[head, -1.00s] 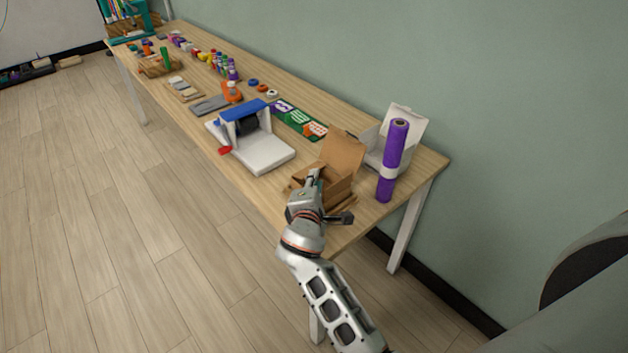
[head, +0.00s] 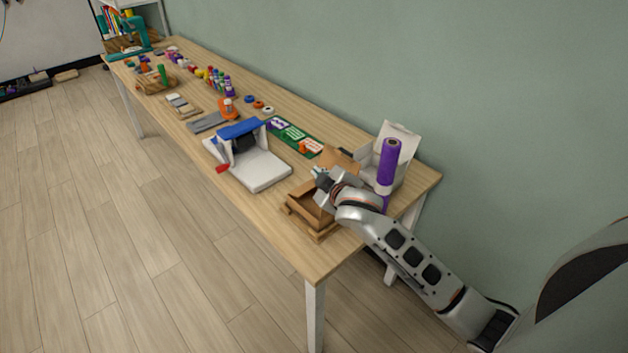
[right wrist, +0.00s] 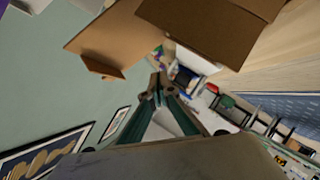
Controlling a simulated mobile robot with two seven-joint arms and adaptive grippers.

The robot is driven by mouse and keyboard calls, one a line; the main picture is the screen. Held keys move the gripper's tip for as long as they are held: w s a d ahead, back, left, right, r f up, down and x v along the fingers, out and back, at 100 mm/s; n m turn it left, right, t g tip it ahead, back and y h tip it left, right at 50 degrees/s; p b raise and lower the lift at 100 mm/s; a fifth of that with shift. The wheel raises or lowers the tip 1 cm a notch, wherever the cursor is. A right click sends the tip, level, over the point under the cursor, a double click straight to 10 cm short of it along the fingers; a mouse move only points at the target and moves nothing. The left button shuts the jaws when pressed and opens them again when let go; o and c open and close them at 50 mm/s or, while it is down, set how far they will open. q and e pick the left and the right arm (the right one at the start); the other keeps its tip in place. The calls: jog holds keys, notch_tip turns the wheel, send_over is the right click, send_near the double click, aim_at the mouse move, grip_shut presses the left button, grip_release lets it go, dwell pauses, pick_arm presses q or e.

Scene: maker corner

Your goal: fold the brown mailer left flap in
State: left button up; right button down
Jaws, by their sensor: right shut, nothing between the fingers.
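The brown mailer (head: 301,207) stands open near the table's near right end. Its lid (head: 342,157) stands up at the back, partly hidden behind my right gripper. Low brown flaps show outside its near edges; I cannot tell exactly how far each is folded. My right gripper (head: 320,180) is shut and empty, above the mailer in front of the lid, and hides part of its inside. In the right wrist view the shut fingertips (right wrist: 160,88) point away from the camera, with brown cardboard panels (right wrist: 205,28) beyond and above them. My left gripper is out of view.
A purple roll (head: 388,162) stands right of the mailer, close to my right arm, before an open white box (head: 402,140). A white device with a blue top (head: 262,170) stands to the left. The table's front corner (head: 312,268) is clear.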

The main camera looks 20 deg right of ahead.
jog(key=s+d+r+m+g+y+p, duration=0.1)
jog(key=s+r+m+g+y+p, duration=0.15)
jog(key=s+r+m+y, duration=0.2)
send_over(310, 188)
jog(key=shift+g, duration=0.45)
notch_tip(310, 188, down, 6)
jog(key=shift+r+b, duration=0.25)
jog(key=shift+b, duration=0.05)
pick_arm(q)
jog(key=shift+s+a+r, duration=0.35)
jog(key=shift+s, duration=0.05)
pick_arm(e)
jog(key=f, duration=0.1)
jog(key=s+f, duration=0.1)
jog(key=f, duration=0.1)
jog(key=shift+s+d+f, duration=0.25)
jog(key=shift+d+f, duration=0.05)
jog(key=shift+f, duration=0.05)
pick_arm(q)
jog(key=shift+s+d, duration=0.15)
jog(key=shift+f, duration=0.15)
pick_arm(e)
jog(key=shift+d, duration=0.1)
